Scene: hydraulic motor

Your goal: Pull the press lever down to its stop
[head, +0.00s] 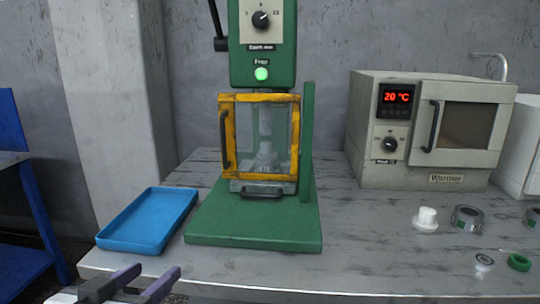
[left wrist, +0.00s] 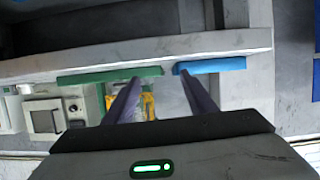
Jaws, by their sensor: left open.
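The green press (head: 262,60) stands on the bench in the head view, with a lit green lamp and a dial. Its black press lever (head: 216,20) is on the left side of the press head and runs up out of the picture, so its upper end is hidden. A yellow-framed guard (head: 227,140) covers the front of the press and looks closed. My left gripper (head: 158,270) is open and empty at the bottom left, in front of the bench and well below the lever. Its two fingers also show apart in the left wrist view (left wrist: 159,77). My right gripper is not in view.
A blue tray (head: 150,245) lies left of the green press base (head: 250,238). A warmer (head: 365,150) reading 20 °C stands at right. A white part (head: 426,218), a metal ring (head: 467,218) and a green ring (head: 520,262) lie at the right front. A blue rack (head: 35,200) stands at far left.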

